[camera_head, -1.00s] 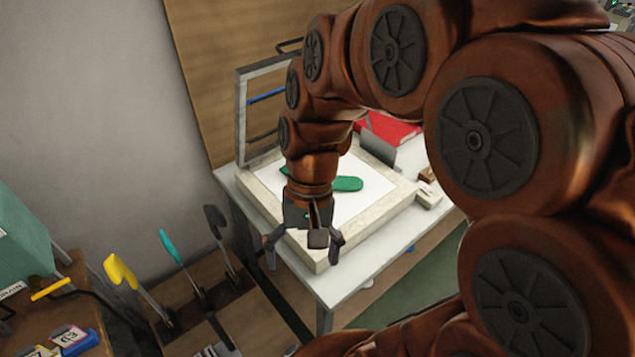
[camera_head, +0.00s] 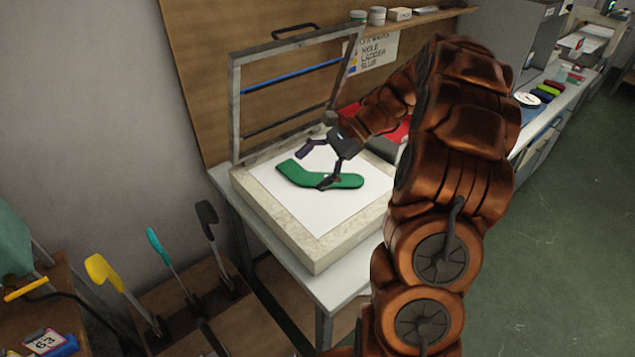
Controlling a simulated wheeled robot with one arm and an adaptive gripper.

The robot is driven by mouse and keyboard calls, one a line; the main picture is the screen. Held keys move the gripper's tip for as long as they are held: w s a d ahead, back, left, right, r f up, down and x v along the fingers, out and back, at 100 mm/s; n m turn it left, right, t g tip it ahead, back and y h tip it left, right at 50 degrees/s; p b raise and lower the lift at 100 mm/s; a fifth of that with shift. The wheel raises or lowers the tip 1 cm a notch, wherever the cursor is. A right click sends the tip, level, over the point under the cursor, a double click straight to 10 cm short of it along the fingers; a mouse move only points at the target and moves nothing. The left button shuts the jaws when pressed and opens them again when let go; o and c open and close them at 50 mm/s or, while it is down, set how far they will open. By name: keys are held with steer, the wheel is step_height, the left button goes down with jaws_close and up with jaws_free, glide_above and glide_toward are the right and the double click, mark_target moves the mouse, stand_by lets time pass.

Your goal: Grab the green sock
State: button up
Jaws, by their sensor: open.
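The green sock (camera_head: 298,176) lies flat on a white sheet (camera_head: 318,216) on top of a pale block-like base (camera_head: 300,249). The base stands on a white table. My gripper (camera_head: 314,167) is open, with its fingers spread above and around the middle of the sock. One fingertip is over the near part of the sock and the other is beyond its far edge. I cannot tell whether the fingers touch the sock. Part of the sock's middle is hidden by a finger.
A hinged grey frame (camera_head: 236,110) with a blue bar stands upright behind the base. A red item (camera_head: 394,134) lies behind my arm. Paddles with yellow (camera_head: 104,272), teal (camera_head: 157,244) and black (camera_head: 207,215) handles stand at the lower left. Green floor is open at right.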

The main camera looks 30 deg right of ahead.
mark_target(341, 178)
steer(key=d+f+m+t, duration=0.1)
steer(key=d, duration=0.2)
steer(key=w+d+f+m+t+b, duration=0.1)
steer(key=d+f, duration=0.1)
steer(key=d, duration=0.1)
steer(key=w+d+f+m, duration=0.1)
steer(key=d+f+m, duration=0.1)
steer(key=d, duration=0.2)
steer(key=shift+w+t+y+b, duration=0.25)
steer(key=shift+t+y+b, duration=0.1)
steer(key=shift+t+y, duration=0.05)
steer(key=d+f+m+t, duration=0.1)
steer(key=d, duration=0.2)
steer(key=d+f+m+b, duration=0.1)
steer(key=d, duration=0.2)
steer(key=d+f+m+t, duration=0.1)
steer(key=d+f, duration=0.1)
steer(key=shift+s+d+f+t, duration=0.1)
steer(key=shift+d+t, duration=0.2)
steer(key=shift+d, duration=0.1)
steer(key=shift+x, duration=0.9)
steer(key=shift+f+p+x, duration=0.15)
steer(key=shift+p+x, duration=0.35)
steer(key=shift+x, duration=0.95)
steer(key=shift+f+p+x, duration=0.15)
steer(key=shift+p+x, duration=0.3)
steer(key=shift+x, duration=1)
steer(key=shift+s+d, duration=0.1)
steer(key=shift+s, duration=0.05)
steer(key=shift+c, duration=0.3)
